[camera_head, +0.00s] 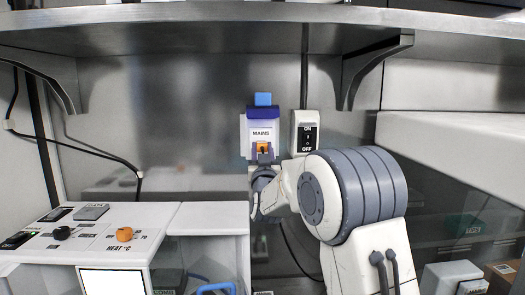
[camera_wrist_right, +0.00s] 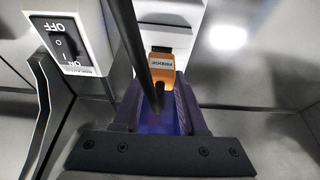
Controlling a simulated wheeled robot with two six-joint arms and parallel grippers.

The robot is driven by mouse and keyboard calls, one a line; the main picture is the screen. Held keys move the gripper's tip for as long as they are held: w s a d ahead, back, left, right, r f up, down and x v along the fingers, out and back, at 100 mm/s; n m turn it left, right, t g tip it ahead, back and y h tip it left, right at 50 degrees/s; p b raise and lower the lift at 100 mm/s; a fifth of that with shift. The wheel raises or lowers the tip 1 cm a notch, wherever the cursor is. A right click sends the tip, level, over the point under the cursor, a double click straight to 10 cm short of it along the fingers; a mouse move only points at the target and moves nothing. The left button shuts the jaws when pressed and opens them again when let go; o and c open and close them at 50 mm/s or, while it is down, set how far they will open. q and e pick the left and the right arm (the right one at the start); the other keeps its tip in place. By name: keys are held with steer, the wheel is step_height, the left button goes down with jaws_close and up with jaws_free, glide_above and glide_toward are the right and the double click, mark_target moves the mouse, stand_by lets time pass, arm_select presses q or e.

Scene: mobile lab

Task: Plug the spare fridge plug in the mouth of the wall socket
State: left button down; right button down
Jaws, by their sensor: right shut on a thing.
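The wall socket (camera_head: 261,125) is a white box with a dark blue top and a MAINS label, mounted on the back wall; part of its white body shows in the right wrist view (camera_wrist_right: 185,14). My right gripper (camera_head: 263,159) is in front of its lower part. The gripper is shut on the orange fridge plug (camera_head: 263,147), whose FRIDGE label shows in the right wrist view (camera_wrist_right: 162,63). The plug's far end meets a dark area at the socket; I cannot tell whether it is inside the mouth. A black cable crosses the wrist view. My left gripper is out of view.
A white ON/OFF switch box (camera_head: 306,131) is just right of the socket. A steel shelf (camera_head: 200,12) with brackets runs above. A white panel with an orange HEAT knob (camera_head: 124,234) stands at lower left. A blue block (camera_head: 263,99) tops the socket.

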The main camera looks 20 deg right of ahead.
steer(key=shift+w+d, duration=0.15)
steer(key=shift+w, duration=0.25)
steer(key=shift+c, duration=1.9)
jaws_free()
steer(key=shift+s+f+b, duration=0.2)
steer(key=shift+s+b, duration=0.1)
steer(key=b+v, duration=0.4)
steer(key=v, duration=0.5)
steer(key=shift+s+a, duration=0.25)
steer(key=shift+s, duration=0.1)
